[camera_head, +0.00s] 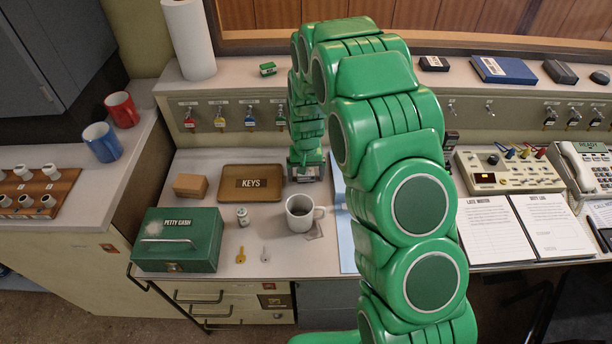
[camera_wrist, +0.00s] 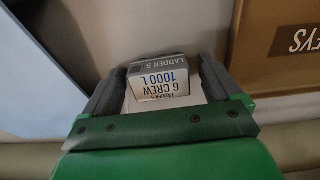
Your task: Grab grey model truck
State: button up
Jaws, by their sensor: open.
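The grey model truck (camera_wrist: 160,78) shows in the wrist view as a small block with a pale label reading "6 CREW 1000 L". It sits between the two dark fingers of my gripper (camera_wrist: 160,70). The jaws are open, one finger on each side of the truck; whether either finger touches it is hard to tell. In the head view my gripper (camera_head: 306,174) is low over the desk, right of the keys tray. The truck cannot be clearly told from the gripper there.
The brown keys tray (camera_head: 280,170) is just left of my gripper, and a white mug (camera_head: 300,213) stands in front. A blue folder (camera_head: 346,240) lies to the right, partly behind my arm. A raised shelf (camera_head: 235,84) runs behind.

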jog(key=c, duration=1)
jog(key=shift+c, duration=0.2)
jog(key=shift+r, duration=0.1)
jog(key=shift+r, duration=0.2)
notch_tip(320, 180, up, 3)
jog(key=shift+s, duration=0.15)
jog(key=s+d+r, duration=0.3)
jog(key=s+r, duration=0.6)
jog(key=s, duration=0.4)
jog(key=shift+s+r, duration=0.2)
jog(key=shift+r, duration=0.05)
